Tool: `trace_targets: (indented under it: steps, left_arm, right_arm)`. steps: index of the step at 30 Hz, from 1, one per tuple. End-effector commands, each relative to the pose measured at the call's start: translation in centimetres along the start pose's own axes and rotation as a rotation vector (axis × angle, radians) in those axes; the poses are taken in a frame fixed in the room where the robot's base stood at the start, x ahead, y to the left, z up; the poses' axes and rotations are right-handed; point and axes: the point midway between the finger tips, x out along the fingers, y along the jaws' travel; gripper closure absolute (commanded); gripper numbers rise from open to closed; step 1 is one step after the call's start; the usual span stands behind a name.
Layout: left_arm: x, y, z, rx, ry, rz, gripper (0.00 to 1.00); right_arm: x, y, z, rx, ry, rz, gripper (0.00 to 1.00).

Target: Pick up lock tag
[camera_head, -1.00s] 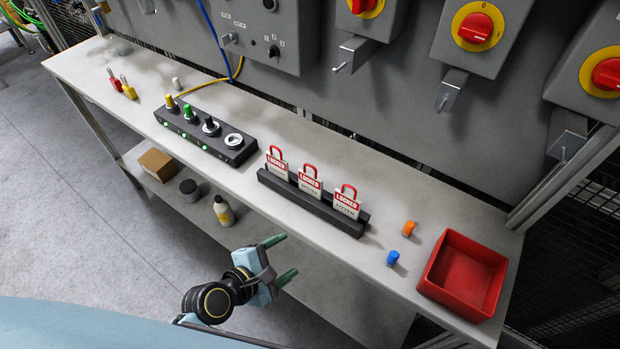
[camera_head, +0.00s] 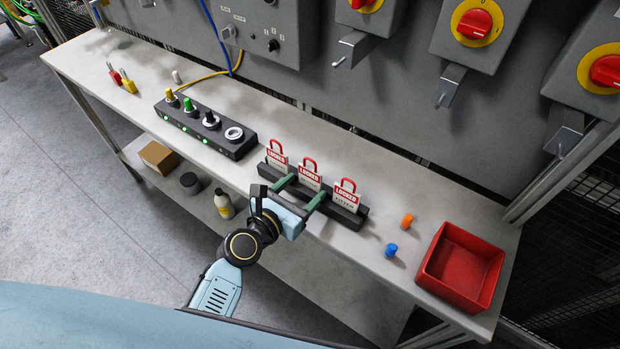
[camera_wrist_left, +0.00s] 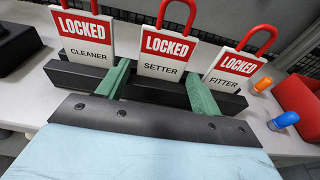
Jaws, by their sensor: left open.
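Three red and white lock tags stand upright in a black rack (camera_head: 263,172) on the bench. In the left wrist view they read CLEANER (camera_wrist_left: 85,40), SETTER (camera_wrist_left: 165,52) and FITTER (camera_wrist_left: 232,68), from left to right. My left gripper (camera_head: 301,190) is open at the front of the rack. Its green fingers reach to either side of the SETTER tag (camera_head: 310,175), one finger (camera_wrist_left: 117,78) left of it and the other (camera_wrist_left: 203,95) right of it. Whether they touch the tag cannot be told. My right gripper is out of view.
A black button box (camera_head: 205,130) stands to the left. Red and yellow padlocks (camera_head: 128,86) are at the far left. Grey switch boxes hang behind.

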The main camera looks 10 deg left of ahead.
Motion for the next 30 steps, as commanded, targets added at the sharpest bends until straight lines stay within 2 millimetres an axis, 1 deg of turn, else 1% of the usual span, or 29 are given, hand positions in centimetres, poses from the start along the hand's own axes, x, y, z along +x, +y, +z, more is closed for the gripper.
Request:
trace_targets:
  steps: [7, 10, 14, 20, 27, 30]
  left_arm:
    - [3.3, -0.1, 1.0, 0.001, -0.002, -0.002, 0.35]
    - [4.5, -0.1, 0.8, 0.001, -0.001, 0.0, 0.35]
    - [5.2, -0.1, 0.7, 0.0, 0.0, 0.0, 0.35]
    - [5.2, -0.1, 0.7, 0.001, 0.001, 0.0, 0.35]
    - [5.1, -0.1, 0.7, 0.001, 0.001, 0.0, 0.66]
    - [5.1, -0.1, 0.7, 0.001, 0.001, 0.0, 0.68]
  right_arm:
    - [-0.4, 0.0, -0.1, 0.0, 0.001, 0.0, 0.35]
    - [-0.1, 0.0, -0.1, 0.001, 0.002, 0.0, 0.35]
    - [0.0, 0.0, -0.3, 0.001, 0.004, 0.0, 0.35]
    - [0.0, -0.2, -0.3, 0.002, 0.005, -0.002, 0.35]
    - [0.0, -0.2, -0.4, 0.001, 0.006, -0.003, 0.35]
    - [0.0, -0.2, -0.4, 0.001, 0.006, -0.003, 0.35]
